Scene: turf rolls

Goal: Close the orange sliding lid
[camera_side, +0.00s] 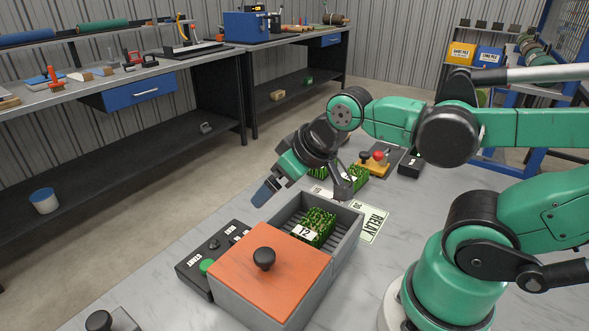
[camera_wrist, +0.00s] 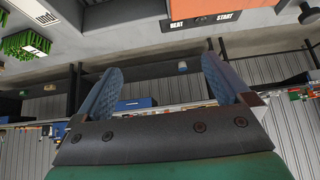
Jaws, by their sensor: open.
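The orange sliding lid (camera_side: 285,275) covers the near part of a grey box (camera_side: 345,240) in the side view. A black round knob (camera_side: 264,258) stands on the lid. The far part of the box is uncovered, and a green turf roll (camera_side: 315,228) labelled 12 lies in it. My gripper (camera_side: 265,193) is above and to the left of the box's far end, tilted down to the left, apart from lid and knob. In the wrist view my gripper (camera_wrist: 160,65) has its two blue fingers spread with nothing between them. An orange strip (camera_wrist: 225,4) shows at that view's top edge.
A dark control panel (camera_side: 225,245) with a green button sits along the box's left side. A RELAY sign (camera_side: 373,224) lies to its right. More turf (camera_side: 352,178) and a red-knobbed yellow device (camera_side: 375,162) stand behind. A black-knobbed block (camera_side: 105,321) is at the front left.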

